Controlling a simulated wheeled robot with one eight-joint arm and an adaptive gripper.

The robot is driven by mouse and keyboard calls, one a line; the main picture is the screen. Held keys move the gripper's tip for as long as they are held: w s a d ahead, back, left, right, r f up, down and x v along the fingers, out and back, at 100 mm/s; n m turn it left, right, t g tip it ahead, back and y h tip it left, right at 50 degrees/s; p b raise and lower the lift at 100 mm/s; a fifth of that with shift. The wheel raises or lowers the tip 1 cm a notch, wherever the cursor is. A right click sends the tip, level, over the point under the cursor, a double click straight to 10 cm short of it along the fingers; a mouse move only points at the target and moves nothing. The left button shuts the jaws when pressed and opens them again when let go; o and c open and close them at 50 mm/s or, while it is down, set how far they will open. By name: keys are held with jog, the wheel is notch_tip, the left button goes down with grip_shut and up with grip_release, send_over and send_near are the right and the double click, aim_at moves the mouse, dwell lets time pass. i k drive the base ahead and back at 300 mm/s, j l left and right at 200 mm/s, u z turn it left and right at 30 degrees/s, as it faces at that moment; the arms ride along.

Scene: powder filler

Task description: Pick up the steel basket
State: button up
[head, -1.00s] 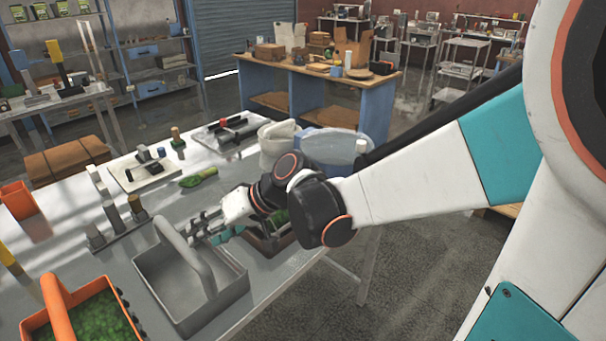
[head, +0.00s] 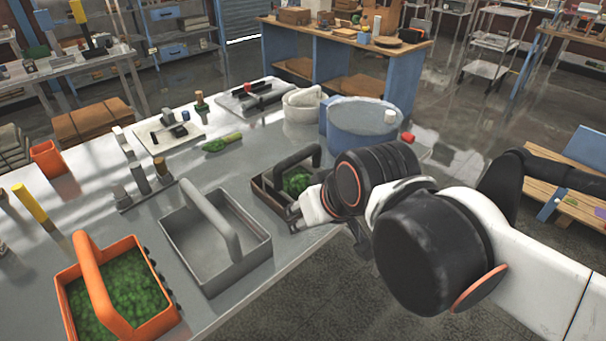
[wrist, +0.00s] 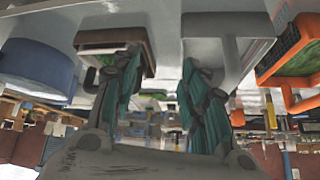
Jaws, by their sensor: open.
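The grey basket, which looks like the steel basket (head: 178,246), stands empty and upright on the table, its grey arched handle raised. In the wrist view, which looks upside down, the grey basket (wrist: 258,22) is at the upper right. My gripper (head: 297,212) is at the front right corner of a darker basket (head: 270,199), to the right of the grey one and apart from it. The wrist view shows my gripper (wrist: 160,75) with its teal-padded fingers apart and nothing between them. The head view partly hides the fingers.
The darker basket holds green bits. An orange basket (head: 70,296) of green bits stands left of the grey one. A blue tub (head: 362,125) and a whitish pot (head: 302,105) stand behind. Small posts (head: 140,178) stand behind the grey basket.

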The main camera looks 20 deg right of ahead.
aim_at(298, 174)
jog(key=i+j+z, duration=0.1)
jog(key=z, duration=0.25)
jog(key=k+j+z, duration=0.1)
jog(key=z, duration=0.25)
jog(key=k+j+z, duration=0.2)
jog(key=z, duration=0.2)
jog(key=j+u, duration=0.1)
jog(key=z, duration=0.1)
